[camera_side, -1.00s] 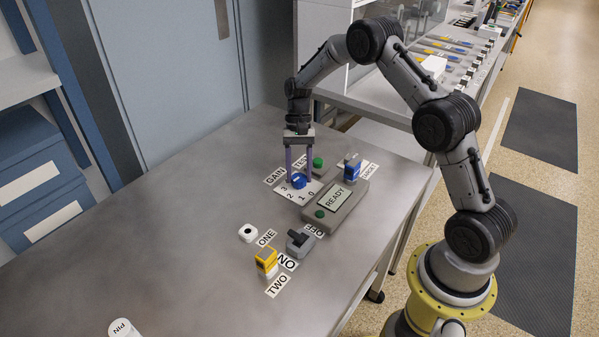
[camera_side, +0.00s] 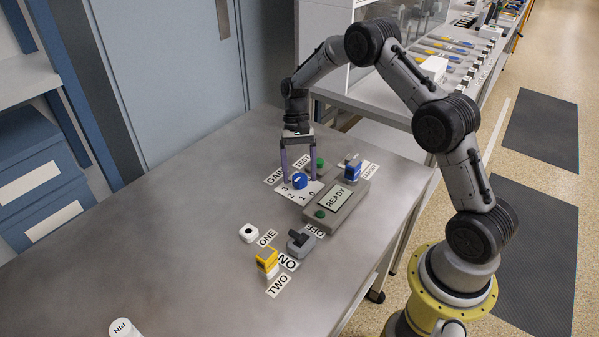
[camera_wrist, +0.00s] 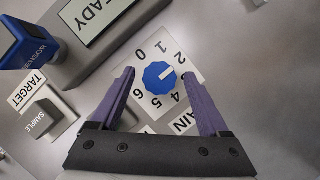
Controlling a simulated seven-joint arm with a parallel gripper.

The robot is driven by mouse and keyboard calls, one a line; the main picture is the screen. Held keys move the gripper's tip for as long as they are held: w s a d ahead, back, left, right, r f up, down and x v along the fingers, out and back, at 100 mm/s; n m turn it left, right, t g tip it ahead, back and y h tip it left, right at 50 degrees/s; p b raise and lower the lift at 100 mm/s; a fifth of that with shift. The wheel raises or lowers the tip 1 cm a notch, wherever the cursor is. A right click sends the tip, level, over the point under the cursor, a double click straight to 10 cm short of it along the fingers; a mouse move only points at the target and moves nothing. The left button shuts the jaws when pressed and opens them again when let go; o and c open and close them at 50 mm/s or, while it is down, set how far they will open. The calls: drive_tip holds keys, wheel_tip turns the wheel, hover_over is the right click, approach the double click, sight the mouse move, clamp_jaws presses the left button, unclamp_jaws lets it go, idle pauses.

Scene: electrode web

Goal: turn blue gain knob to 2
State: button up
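The blue gain knob (camera_side: 299,181) sits on a white dial card (camera_side: 291,193) with printed numbers. In the wrist view the knob (camera_wrist: 159,77) has a white pointer line aimed right and slightly up, between the 2 and the 3 on the card (camera_wrist: 143,75). My gripper (camera_side: 299,180) reaches down over the dial, with one finger on each side of the knob. In the wrist view my gripper (camera_wrist: 159,74) is open, with a gap between each finger and the knob. The fingers partly cover the GAIN label.
A grey box with a READY display (camera_side: 336,201) stands close to the right of the dial.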

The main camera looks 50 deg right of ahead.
drive_tip(key=v, duration=1.3)
drive_tip(key=shift+r, duration=0.35)
drive_tip(key=shift+w+d, duration=0.15)
